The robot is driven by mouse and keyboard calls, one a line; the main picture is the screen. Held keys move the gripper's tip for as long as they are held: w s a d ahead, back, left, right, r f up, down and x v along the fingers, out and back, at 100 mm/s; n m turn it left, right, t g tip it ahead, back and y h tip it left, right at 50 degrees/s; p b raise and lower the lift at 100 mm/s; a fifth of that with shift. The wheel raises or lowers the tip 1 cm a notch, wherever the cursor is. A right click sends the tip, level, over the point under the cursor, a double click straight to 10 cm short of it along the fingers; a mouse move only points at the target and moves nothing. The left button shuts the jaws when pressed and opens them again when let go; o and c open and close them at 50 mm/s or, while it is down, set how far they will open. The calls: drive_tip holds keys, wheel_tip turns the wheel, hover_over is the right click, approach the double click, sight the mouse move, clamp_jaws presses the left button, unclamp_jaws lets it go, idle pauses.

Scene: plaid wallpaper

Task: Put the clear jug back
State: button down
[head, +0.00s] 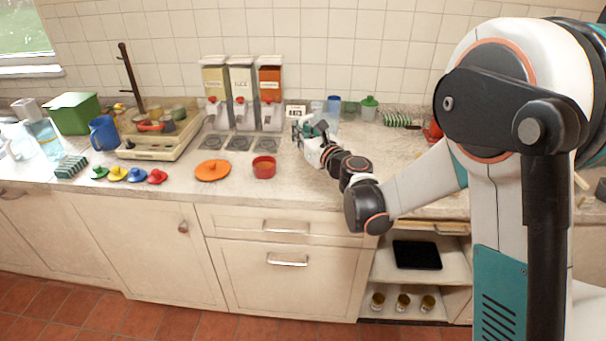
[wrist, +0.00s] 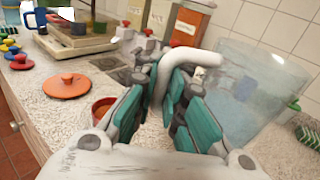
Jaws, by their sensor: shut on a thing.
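The clear jug (wrist: 245,95) is see-through and pale blue, with a thick whitish handle (wrist: 200,57). It fills the right half of the wrist view. My gripper (wrist: 180,92) has its teal fingers closed around the handle. In the head view, my gripper (head: 309,133) is over the back of the counter, right of the dispensers. There the jug's outline is hard to separate from the clear bluish containers behind the gripper. I cannot tell whether its base touches the counter.
Three dispensers (head: 241,95) stand at the wall over grey drip grates (head: 238,143). A red bowl (head: 264,167) and an orange lid (head: 212,170) lie near the front. A green-lidded container (head: 369,107) and striped cloth (head: 398,119) are to the right. The counter (head: 375,155) right of my gripper has free room.

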wheel_tip(320, 180, down, 13)
drive_tip(key=b, duration=0.4)
drive_tip(key=shift+r, duration=0.1)
drive_tip(key=c, duration=1.7)
unclamp_jaws()
drive_tip(key=shift+o, duration=0.2)
